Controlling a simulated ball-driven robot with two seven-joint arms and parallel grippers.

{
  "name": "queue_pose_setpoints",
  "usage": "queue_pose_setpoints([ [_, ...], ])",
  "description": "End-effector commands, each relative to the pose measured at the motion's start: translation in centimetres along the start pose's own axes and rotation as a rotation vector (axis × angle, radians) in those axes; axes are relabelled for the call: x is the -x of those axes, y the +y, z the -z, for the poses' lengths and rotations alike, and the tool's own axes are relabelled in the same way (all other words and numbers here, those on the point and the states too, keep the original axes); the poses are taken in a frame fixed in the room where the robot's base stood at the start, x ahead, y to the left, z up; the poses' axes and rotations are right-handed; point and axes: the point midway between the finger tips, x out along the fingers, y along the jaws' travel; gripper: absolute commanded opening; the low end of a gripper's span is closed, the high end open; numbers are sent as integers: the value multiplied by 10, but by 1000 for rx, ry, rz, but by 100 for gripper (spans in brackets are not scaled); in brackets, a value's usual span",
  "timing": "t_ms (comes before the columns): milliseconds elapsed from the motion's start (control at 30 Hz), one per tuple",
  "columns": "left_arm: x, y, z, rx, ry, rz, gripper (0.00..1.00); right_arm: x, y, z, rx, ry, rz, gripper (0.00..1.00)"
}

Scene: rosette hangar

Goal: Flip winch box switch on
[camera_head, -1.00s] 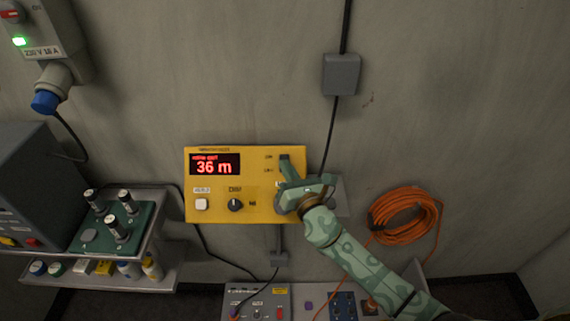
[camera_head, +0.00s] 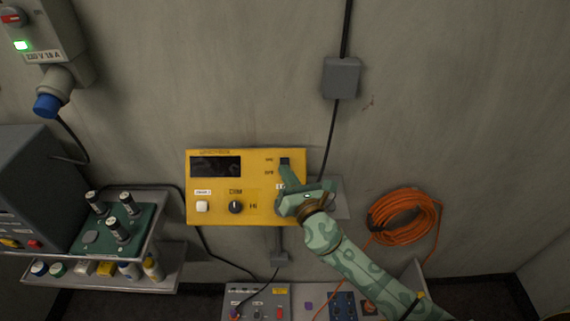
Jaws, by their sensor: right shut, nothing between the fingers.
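The yellow winch box (camera_head: 262,214) is on the grey wall in the middle of the head view. Its display (camera_head: 215,167) is dark. A white button (camera_head: 202,206) and a black knob (camera_head: 236,207) sit below the display. A small dark switch (camera_head: 285,161) is at the upper right of the panel. The gripper hides the lower right of the panel. My left gripper is not in view.
An orange cable coil (camera_head: 401,215) hangs to the right. A shelf with a green battery holder (camera_head: 140,217) is at the left. A grey control panel (camera_head: 257,303) lies below. A grey junction box (camera_head: 341,77) and cable are above. The wall between is clear.

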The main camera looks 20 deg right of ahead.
Motion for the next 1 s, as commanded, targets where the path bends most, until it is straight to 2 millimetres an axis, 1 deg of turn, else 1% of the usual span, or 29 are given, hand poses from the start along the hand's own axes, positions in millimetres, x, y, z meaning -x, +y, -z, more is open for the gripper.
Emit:
queue_pose_setpoints([
  [33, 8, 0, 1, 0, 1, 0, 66, 4, 4, -6, 0, 1, 0, 0],
  [333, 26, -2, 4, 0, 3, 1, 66, 24, 18, -20, 1, 1, 0, 0],
  [500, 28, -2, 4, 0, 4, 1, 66, 28, 21, -22, 1, 0, 0, 0],
  [900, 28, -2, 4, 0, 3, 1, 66, 28, 20, -21, 1, 0, 0, 0],
  [1000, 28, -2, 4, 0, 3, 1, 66, 31, 17, -25, -43, -12, 24, 0],
])
